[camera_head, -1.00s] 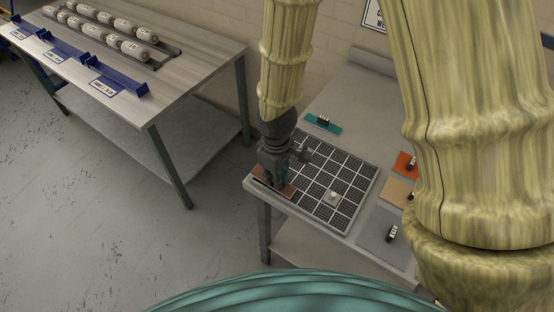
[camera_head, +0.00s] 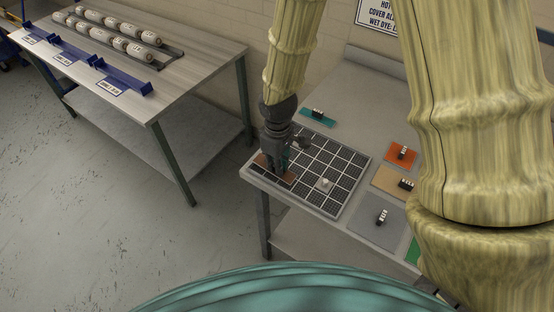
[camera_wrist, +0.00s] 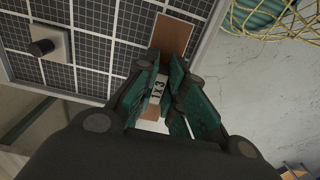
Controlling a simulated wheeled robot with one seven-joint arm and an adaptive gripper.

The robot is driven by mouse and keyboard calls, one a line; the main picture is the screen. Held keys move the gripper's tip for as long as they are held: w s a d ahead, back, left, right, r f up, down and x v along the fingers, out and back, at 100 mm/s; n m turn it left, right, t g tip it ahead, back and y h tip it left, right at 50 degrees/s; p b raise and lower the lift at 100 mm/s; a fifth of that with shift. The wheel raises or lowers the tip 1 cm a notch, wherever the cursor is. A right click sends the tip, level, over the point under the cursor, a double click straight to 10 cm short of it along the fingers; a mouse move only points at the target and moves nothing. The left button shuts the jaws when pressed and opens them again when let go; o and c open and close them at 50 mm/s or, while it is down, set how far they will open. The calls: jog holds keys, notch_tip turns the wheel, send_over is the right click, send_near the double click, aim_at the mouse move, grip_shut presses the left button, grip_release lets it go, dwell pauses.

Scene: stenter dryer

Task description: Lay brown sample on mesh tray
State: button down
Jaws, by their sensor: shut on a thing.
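The brown sample (camera_head: 288,177) is a flat brown piece at the left front corner of the mesh tray (camera_head: 345,170). My gripper (camera_head: 276,165) is over it, pointing down. In the wrist view my gripper (camera_wrist: 160,97) is shut on the sample's handle, marked 1 x 3, and the brown sample (camera_wrist: 171,36) sticks out beyond the fingers. It lies over the tray's grid near the rim (camera_wrist: 204,45). Whether it touches the mesh cannot be told. A small pale piece with a knob (camera_head: 324,185) sits on the tray; it also shows in the wrist view (camera_wrist: 42,47).
A teal sample (camera_head: 317,118) lies behind the tray. Orange (camera_head: 401,154), tan (camera_head: 390,182) and grey (camera_head: 378,226) samples lie to its right, with a green one (camera_head: 413,252) in front. A second table (camera_head: 190,75) with rollers and blue holders stands at the left.

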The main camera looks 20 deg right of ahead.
jog(key=shift+s+a+r, duration=0.2)
jog(key=shift+s+r, duration=0.05)
jog(key=shift+s, duration=0.1)
jog(key=shift+s+a+r, duration=0.2)
jog(key=shift+r, duration=0.05)
jog(key=w, duration=0.1)
jog(key=w+f, duration=0.1)
jog(key=shift+w+d+f, duration=0.1)
jog(key=shift+w+f, duration=0.1)
jog(key=shift+w, duration=0.15)
jog(key=shift+d, duration=0.15)
jog(key=shift+s+r, duration=0.4)
jog(key=shift+a, duration=0.25)
jog(key=shift+w+d+f, duration=0.15)
jog(key=shift+w+f, duration=0.15)
jog(key=shift+w, duration=0.1)
jog(key=shift+s+r, duration=0.2)
jog(key=shift+s, duration=0.1)
jog(key=shift+f, duration=0.15)
